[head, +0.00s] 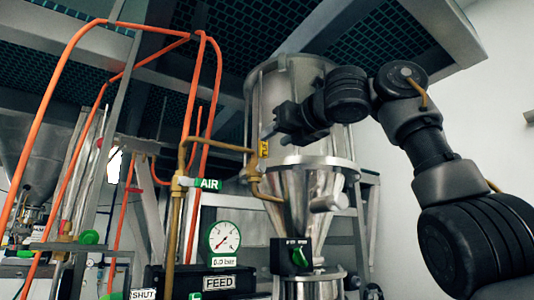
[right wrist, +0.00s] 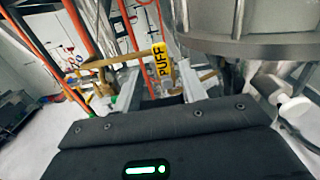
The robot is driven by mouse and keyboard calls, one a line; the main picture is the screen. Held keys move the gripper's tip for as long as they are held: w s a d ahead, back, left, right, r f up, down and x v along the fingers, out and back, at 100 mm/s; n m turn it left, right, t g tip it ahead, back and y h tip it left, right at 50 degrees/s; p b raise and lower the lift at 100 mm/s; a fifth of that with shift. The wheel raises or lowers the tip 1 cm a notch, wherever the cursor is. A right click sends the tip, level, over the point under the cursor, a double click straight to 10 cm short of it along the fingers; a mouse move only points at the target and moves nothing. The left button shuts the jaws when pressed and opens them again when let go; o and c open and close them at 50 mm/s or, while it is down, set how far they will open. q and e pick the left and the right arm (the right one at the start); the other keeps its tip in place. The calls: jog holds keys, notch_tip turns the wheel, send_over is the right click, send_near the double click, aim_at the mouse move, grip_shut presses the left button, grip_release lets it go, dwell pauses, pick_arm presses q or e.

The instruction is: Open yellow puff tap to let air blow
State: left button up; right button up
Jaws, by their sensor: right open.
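The yellow puff tap (head: 264,149) sits on a brass pipe in front of the steel hopper in the head view. In the right wrist view its yellow handle, marked PUFF (right wrist: 162,61), stands upright. My right gripper (head: 268,132) is at the tap, just above and beside it in the head view. In the right wrist view the two grey fingers (right wrist: 160,84) are apart, and the handle shows between and beyond their tips. I cannot tell whether a finger touches it. My left gripper is not in view.
The steel hopper (head: 300,78) stands close behind my right gripper. Brass pipes (head: 217,146) and orange tubes (head: 80,120) run to the left. A green AIR label (head: 208,184), a pressure gauge (head: 224,237) and a green-knobbed switch box (head: 299,256) are lower down.

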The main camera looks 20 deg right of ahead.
jog(key=b+v, duration=0.1)
jog(key=v, duration=0.2)
jog(key=shift+s+d, duration=0.1)
jog(key=shift+s, duration=0.3)
dwell(0.3)
